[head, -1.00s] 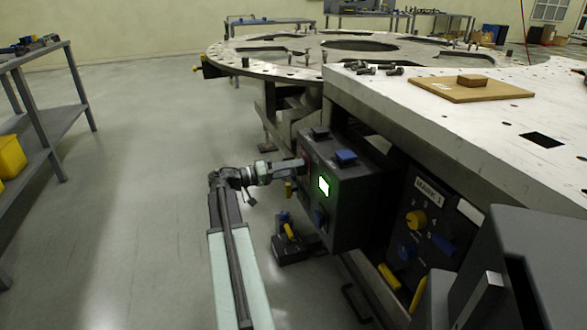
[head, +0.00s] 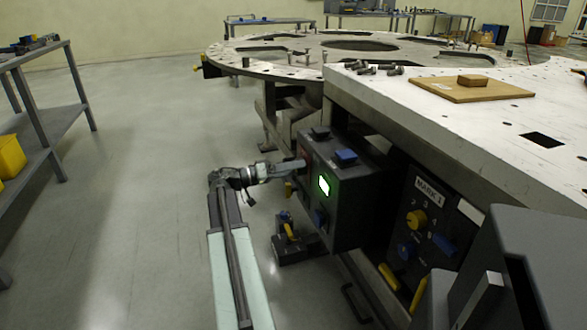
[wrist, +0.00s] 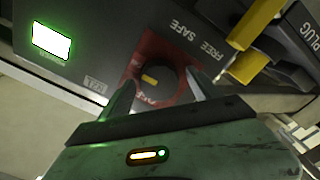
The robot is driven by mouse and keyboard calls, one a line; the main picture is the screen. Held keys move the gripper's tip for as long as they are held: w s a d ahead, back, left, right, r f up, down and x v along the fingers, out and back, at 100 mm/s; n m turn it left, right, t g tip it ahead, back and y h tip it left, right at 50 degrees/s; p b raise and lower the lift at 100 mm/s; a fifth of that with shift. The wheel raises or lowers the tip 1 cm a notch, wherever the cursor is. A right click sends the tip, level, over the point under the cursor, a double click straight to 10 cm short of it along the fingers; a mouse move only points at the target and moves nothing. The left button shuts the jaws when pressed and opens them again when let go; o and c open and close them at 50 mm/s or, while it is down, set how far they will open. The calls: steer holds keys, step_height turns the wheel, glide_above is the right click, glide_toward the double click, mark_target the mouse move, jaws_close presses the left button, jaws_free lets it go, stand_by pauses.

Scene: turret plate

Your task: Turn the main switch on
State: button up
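In the wrist view a round black knob (wrist: 165,85) with a yellow mark sits on a red plate (wrist: 150,48). The words SAFE and FREE stand beside it. The mark lies on the knob's left part. My gripper (wrist: 161,85) is open, one finger on each side of the knob; I cannot tell whether they touch it. In the head view my gripper (head: 301,164) reaches the left face of a dark control box (head: 345,215), where it hides most of the knob's place.
A lit green-white panel (wrist: 51,41) is left of the knob, and yellow parts (wrist: 255,30) stick out at its right. A second panel (head: 425,235) has yellow and blue knobs.

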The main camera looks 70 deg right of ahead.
steer(key=v, duration=0.7)
steer(key=shift+w+a, duration=0.25)
steer(key=shift+w, duration=0.1)
